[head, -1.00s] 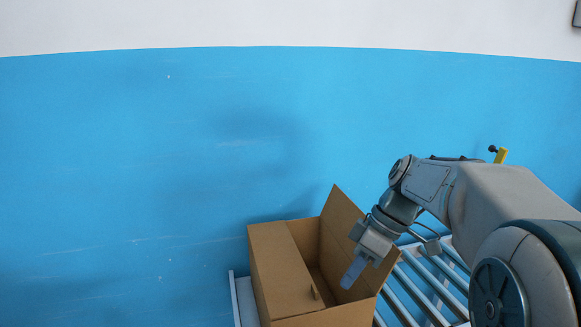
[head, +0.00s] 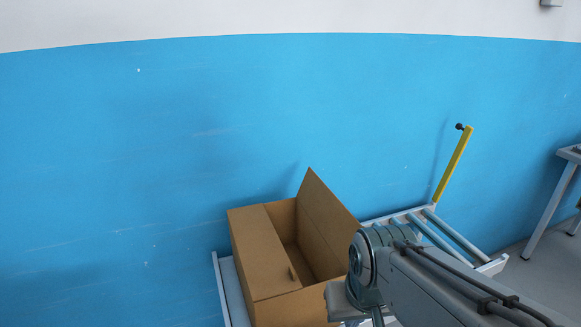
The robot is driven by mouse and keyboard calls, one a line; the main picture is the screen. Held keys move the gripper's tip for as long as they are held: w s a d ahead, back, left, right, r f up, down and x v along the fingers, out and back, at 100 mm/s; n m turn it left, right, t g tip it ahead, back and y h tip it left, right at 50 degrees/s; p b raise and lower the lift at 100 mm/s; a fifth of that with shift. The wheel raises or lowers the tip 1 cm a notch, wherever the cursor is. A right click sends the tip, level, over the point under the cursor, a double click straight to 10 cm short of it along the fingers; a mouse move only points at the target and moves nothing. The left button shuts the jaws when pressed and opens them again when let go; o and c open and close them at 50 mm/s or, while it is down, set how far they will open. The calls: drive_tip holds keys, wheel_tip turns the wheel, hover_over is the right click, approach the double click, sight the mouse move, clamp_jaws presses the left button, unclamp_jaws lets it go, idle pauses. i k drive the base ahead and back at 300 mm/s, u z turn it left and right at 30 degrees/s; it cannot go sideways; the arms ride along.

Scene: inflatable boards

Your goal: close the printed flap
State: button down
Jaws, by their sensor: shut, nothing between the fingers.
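An open cardboard box (head: 290,312) stands at the lower middle of the head view. Its left flap (head: 256,250) lies folded flat over the left part of the opening, with a small brown tab at its inner edge. Its right flap (head: 326,226) stands up, leaning a little outward. I see no print on the faces in view, so I cannot tell which flap is printed. My arm's wrist is at the right front corner of the box, in front of the right flap's lower end. My gripper's fingers are out of the picture.
The box stands on a pale surface (head: 231,290) beside a roller conveyor (head: 445,234) with a yellow post (head: 453,165) at its far end. A blue and white wall is behind. A grey table (head: 552,205) stands at the right, with clear floor before it.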

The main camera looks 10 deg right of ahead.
sight(338, 226)
drive_tip(key=u, duration=2.9)
drive_tip(key=k, duration=2.3)
drive_tip(key=z, duration=1.5)
drive_tip(key=i, duration=0.5)
drive_tip(key=u, duration=0.05)
